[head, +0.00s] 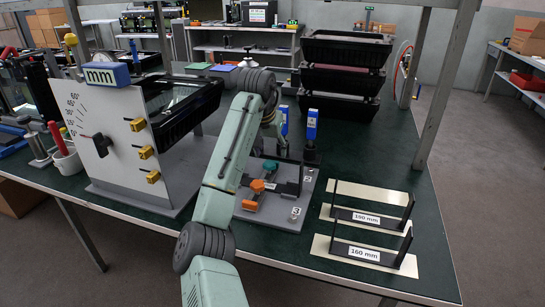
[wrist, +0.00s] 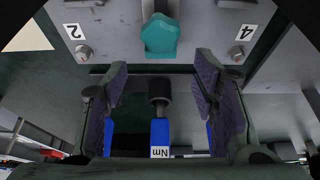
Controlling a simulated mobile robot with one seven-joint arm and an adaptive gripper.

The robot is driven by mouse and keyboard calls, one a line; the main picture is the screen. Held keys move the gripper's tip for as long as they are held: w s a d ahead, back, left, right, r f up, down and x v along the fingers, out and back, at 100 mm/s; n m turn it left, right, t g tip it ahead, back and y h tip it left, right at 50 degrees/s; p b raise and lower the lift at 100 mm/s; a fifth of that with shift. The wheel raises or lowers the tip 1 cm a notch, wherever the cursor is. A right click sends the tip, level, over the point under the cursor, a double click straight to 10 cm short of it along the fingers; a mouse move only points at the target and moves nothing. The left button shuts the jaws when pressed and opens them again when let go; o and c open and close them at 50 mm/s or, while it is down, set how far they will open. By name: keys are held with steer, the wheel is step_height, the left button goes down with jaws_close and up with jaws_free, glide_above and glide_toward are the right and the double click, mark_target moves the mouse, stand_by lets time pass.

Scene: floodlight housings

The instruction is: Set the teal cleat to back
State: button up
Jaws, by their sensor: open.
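The teal cleat (head: 270,166) sits on a grey fixture plate (head: 277,219) in the middle of the bench, partly behind my arm in the head view. In the wrist view the teal cleat (wrist: 160,36) is at top centre, on a grey surface between labels 2 and 4. I cannot tell which setting it points to. My gripper (wrist: 160,82) is open and empty, its fingers below the cleat in the picture and apart from it. In the head view my gripper is mostly hidden behind my arm. Orange pieces (head: 250,205) sit in front of the teal cleat.
Blue-handled tools (head: 311,126) stand behind the plate; one marked Nm (wrist: 160,135) shows between my fingers. A grey panel with yellow fittings (head: 132,160) stands left. Stacked black housings (head: 342,82) are behind. The right bench edge is clear.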

steer(key=shift+p+x, duration=0.4)
steer(key=shift+x, duration=2.35)
steer(key=shift+c, duration=0.4)
jaws_close()
